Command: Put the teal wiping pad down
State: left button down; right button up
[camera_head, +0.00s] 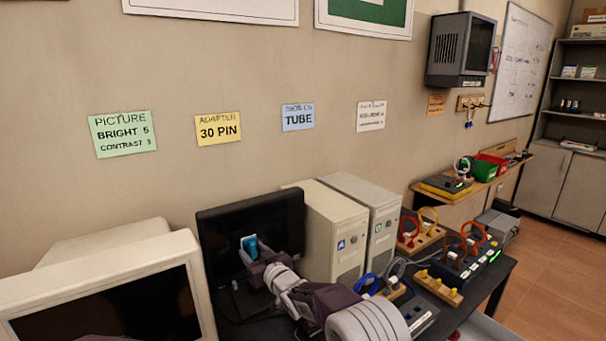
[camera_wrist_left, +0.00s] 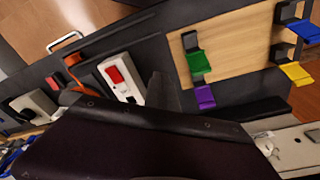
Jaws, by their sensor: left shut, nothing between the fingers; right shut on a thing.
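The teal wiping pad (camera_head: 250,247) is small and blue-teal in the head view. It stands out in front of the black monitor's screen. My right gripper (camera_head: 257,256) is shut on the pad, and its fingers hide part of it. I cannot tell whether the pad touches the screen. My left gripper (camera_wrist_left: 156,88) shows only as dark parts in the left wrist view, shut and empty, in front of a board with coloured hooks.
The black monitor (camera_head: 220,232) stands between a beige CRT monitor (camera_head: 180,262) and two beige computer towers (camera_head: 335,212). Plug boards (camera_head: 440,288) and cables crowd the dark bench to the right. Open floor (camera_head: 555,270) lies at the far right.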

pick_arm(q)
jog(key=shift+f, duration=0.1)
